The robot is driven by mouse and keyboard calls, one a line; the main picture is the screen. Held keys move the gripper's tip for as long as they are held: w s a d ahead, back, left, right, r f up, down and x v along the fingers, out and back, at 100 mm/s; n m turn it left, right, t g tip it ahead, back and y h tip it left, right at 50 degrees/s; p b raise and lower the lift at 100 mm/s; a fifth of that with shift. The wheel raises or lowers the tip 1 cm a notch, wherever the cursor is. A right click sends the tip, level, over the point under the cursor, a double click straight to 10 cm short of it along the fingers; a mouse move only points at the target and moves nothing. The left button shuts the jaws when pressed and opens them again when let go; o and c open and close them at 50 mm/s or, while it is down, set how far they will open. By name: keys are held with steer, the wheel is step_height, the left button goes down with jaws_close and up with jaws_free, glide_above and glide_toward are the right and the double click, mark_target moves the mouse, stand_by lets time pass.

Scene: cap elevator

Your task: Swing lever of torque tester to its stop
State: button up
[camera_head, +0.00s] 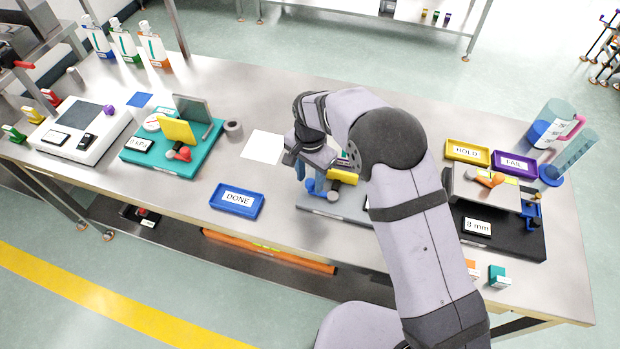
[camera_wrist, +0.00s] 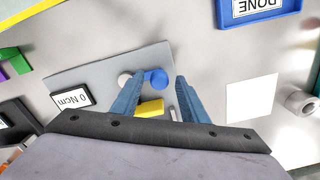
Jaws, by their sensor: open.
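The torque tester is a grey plate (camera_head: 322,207) with a display reading "0 Ncm" (camera_wrist: 71,97). On it are a blue lever (camera_head: 315,187) with a round knob, a pale round part (camera_wrist: 125,78) beside the knob, and a yellow block (camera_head: 345,177). My gripper (camera_head: 309,178) is above the plate, pointing down, with its blue fingers apart. In the wrist view the blue knob (camera_wrist: 156,77) lies between the fingertips (camera_wrist: 158,82), and the yellow block (camera_wrist: 150,108) lies between the fingers. I cannot tell whether a finger touches the knob. My arm hides the tester's right part in the head view.
A blue DONE tray (camera_head: 238,200) and a white sheet (camera_head: 263,147) lie left of the tester. A teal device (camera_head: 160,158) stands farther left. At right are a black "8 mm" device (camera_head: 510,237), HOLD (camera_head: 467,151) and FAIL (camera_head: 514,164) trays, and clear cylinders (camera_head: 575,155).

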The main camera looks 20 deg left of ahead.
steer(key=shift+r+b, duration=1)
steer(key=shift+r, duration=2.45)
steer(key=shift+d, duration=0.25)
steer(key=s+d+r+n, duration=0.15)
steer(key=s+d, duration=0.35)
steer(key=d, duration=0.7)
steer(key=s+d+r+n, duration=0.15)
steer(key=s+d, duration=0.35)
steer(key=d, duration=0.7)
steer(key=s+d+f+n, duration=0.1)
steer(key=s+d+f, duration=0.1)
steer(key=s+d, duration=0.4)
steer(key=shift+s+n, duration=0.3)
steer(key=shift+s, duration=0.95)
